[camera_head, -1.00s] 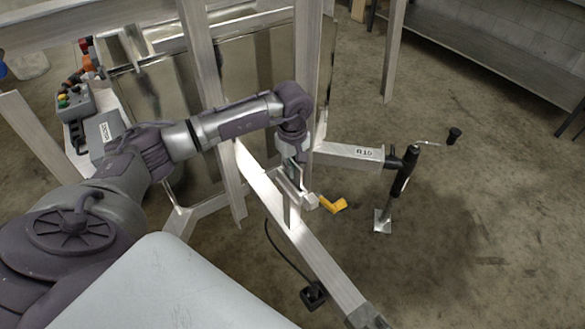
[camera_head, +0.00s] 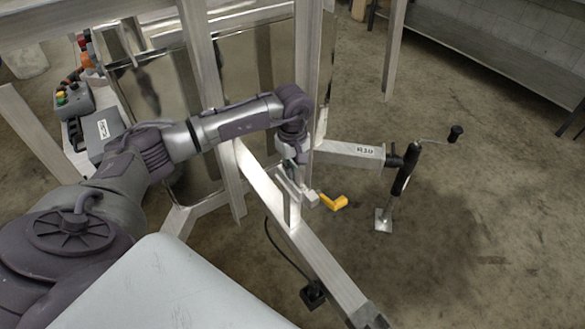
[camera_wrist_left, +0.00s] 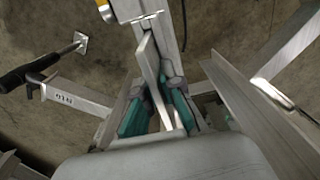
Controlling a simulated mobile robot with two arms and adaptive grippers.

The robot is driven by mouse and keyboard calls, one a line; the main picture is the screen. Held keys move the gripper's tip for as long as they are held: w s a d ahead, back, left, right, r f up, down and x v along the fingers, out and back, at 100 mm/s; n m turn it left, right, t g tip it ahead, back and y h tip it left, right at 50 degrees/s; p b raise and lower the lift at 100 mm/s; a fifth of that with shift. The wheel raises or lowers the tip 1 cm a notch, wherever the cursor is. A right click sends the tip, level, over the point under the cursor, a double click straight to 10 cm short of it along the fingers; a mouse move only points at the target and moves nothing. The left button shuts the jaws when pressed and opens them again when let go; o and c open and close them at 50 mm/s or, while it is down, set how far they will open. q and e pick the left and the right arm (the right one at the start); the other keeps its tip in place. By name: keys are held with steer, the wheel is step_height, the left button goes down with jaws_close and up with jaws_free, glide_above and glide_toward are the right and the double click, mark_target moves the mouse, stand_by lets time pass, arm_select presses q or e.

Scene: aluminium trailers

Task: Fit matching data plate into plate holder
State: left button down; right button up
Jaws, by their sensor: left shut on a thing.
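My left gripper (camera_head: 290,168) is low over the trailer's drawbar (camera_head: 318,262). In the left wrist view, the teal fingers of the left gripper (camera_wrist_left: 157,98) are shut on a thin pale metal plate (camera_wrist_left: 149,64), probably the data plate. It shows nearly edge-on, so no marking on it can be read. It stands close to the drawbar; I cannot tell whether they touch. A small pale metal block (camera_head: 311,198) sits beside the drawbar, just past the gripper. I cannot clearly make out the plate holder. My right gripper is out of view.
A yellow handle-like piece (camera_head: 340,203) sits right of the drawbar. A side beam (camera_head: 345,151) labelled "R10" carries a black jack (camera_head: 405,172) with a crank. Upright posts (camera_head: 308,60) stand close around my arm. A control box (camera_head: 75,101) is at left. The floor at right is open.

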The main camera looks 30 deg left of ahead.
mark_target(292, 162)
arm_select(q)
steer(key=shift+f, duration=0.3)
steer(key=shift+f+b, duration=0.25)
steer(key=shift+b, duration=0.1)
steer(key=c, duration=1.2)
jaws_free()
steer(key=shift+r, duration=0.1)
steer(key=shift+c, duration=0.2)
steer(key=shift+r, duration=0.25)
step_height(292, 162, up, 7)
steer(key=shift+r, duration=0.25)
